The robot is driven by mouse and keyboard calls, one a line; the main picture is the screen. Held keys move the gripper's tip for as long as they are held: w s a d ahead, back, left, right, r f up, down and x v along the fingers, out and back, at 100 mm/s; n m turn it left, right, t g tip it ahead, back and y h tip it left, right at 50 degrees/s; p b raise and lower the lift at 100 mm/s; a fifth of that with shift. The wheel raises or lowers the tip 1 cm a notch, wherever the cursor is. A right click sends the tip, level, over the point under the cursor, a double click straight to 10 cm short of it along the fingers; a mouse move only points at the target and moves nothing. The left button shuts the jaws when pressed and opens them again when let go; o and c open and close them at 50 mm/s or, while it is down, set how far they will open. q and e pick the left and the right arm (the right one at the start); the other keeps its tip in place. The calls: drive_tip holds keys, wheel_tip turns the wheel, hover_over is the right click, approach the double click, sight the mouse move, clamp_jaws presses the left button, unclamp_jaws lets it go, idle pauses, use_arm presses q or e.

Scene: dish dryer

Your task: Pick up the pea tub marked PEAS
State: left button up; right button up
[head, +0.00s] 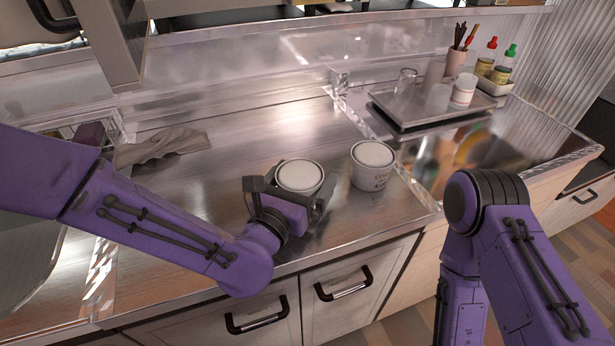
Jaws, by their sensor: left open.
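A white tub (300,174) with a pale round lid stands on the metal counter near the middle. My left gripper (302,182) is open, with its fingers on either side of this tub. Whether the fingers touch it I cannot tell. The gripper hides the front of the tub, so I cannot read any mark on it. A second white tub (371,166) stands just to the right, clear of the gripper. Its printed label begins with what looks like "CO" and does not read as PEAS. My right arm shows at the lower right, but its gripper is out of view.
A grey cloth (162,146) lies on the counter at left, near a wire rack (92,129). At back right are a metal tray (416,106) with a clear glass and white cups, a utensil holder (455,63) and sauce bottles (487,58). The counter behind the tubs is clear.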

use_arm(q)
drive_tip(key=shift+s+a+r, duration=0.1)
drive_tip(key=shift+s, duration=0.05)
drive_tip(key=c, duration=0.8)
drive_tip(key=shift+r, duration=0.15)
